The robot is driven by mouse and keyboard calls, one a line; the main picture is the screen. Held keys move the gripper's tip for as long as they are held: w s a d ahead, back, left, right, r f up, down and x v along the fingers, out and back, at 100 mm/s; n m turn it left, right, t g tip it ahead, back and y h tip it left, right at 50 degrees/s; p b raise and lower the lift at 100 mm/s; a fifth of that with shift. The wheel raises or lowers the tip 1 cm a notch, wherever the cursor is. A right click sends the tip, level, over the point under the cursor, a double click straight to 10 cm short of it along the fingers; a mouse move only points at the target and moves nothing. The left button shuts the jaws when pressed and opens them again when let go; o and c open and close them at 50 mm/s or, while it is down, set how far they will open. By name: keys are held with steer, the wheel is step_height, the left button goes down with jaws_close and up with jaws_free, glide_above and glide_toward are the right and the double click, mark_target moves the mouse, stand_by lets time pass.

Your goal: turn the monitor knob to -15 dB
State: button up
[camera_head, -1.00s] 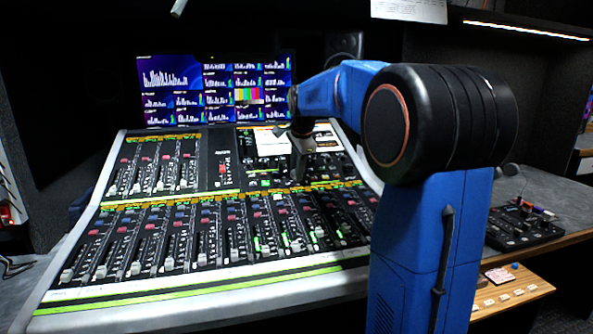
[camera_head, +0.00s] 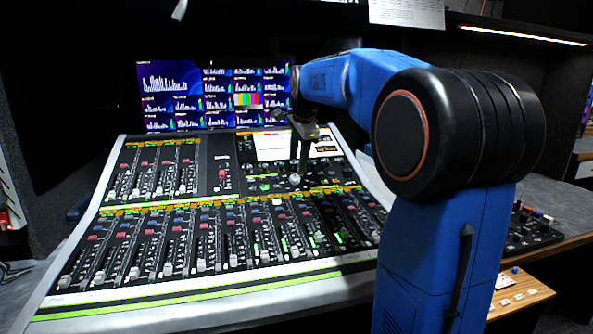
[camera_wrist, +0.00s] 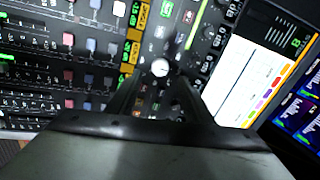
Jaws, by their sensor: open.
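A small pale round knob (camera_head: 294,179) sits on the console's upper right section, below the bright screen panel. In the wrist view the knob (camera_wrist: 160,67) shows at the far end of my fingers, between their tips. My gripper (camera_head: 297,170) is open and points down at the console, with its fingertips around or just above the knob. I cannot tell whether they touch it. The gripper (camera_wrist: 157,78) is also in the wrist view. The knob's pointer and dB marks are too small to read.
The mixing console (camera_head: 190,262) has rows of faders and coloured buttons close around the knob. A wall monitor (camera_head: 212,92) stands behind it. A small black control box (camera_head: 528,228) is on the desk at right.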

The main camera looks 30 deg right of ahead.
steer(key=v, duration=1)
steer(key=shift+r, duration=0.25)
steer(key=shift+s, duration=0.2)
